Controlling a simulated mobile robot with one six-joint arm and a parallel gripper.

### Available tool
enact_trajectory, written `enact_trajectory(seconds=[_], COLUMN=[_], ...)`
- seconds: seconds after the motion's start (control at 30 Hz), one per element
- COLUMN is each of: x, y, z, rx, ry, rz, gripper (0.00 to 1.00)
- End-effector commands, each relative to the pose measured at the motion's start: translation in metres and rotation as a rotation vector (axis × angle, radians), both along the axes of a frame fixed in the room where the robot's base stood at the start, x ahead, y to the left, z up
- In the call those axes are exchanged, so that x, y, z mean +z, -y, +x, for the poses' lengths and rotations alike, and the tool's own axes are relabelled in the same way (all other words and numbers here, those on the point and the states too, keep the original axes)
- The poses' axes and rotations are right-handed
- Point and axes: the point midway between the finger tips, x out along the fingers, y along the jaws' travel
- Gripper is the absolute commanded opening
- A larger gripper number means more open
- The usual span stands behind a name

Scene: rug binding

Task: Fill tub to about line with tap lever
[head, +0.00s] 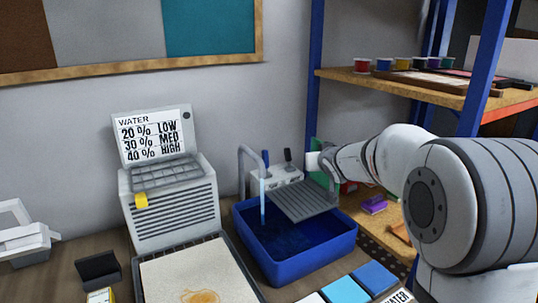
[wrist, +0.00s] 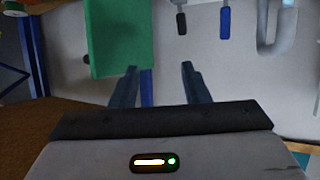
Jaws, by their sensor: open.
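The blue tub (head: 345,241) stands under the curved grey tap (head: 250,152). A thin pale-blue stream (head: 262,202) runs from the spout into it. Dark blue water (head: 285,238) seems to lie in the bottom; no fill line is readable. Two levers stand behind the tub: the one nearer the tap (head: 265,158) has a blue handle (wrist: 223,20), the other (head: 287,156) a dark handle (wrist: 181,22). My gripper (wrist: 160,78) is open and empty, to the right of the levers in the head view and apart from them. The wrist view shows the tap spout (wrist: 277,30) upside down.
A grey slatted rack (head: 303,202) sits over the tub's back right. A sign (head: 152,135) reads WATER, 20% LOW, 30% MED, 40% HIGH. A green panel (wrist: 128,38) is close to my gripper. Blue shelf posts (head: 314,70) stand at right; a tray (head: 190,275) lies left of the tub.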

Motion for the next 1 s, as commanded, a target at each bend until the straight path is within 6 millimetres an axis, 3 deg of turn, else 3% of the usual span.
enact_trajectory(seconds=[0.03,0.2,0.43,0.73,1.0], x=[0.001,0.008,0.005,-0.01,-0.063], y=[-0.015,-0.066,-0.117,-0.133,-0.132], z=[0.022,0.074,0.105,0.111,0.11], rx=[0.04,0.191,0.361,0.42,0.418], ry=[0.046,0.203,0.325,0.356,0.352], rz=[0.016,0.088,0.172,0.202,0.201], gripper=[0.42,0.42,0.42,0.42,0.42])
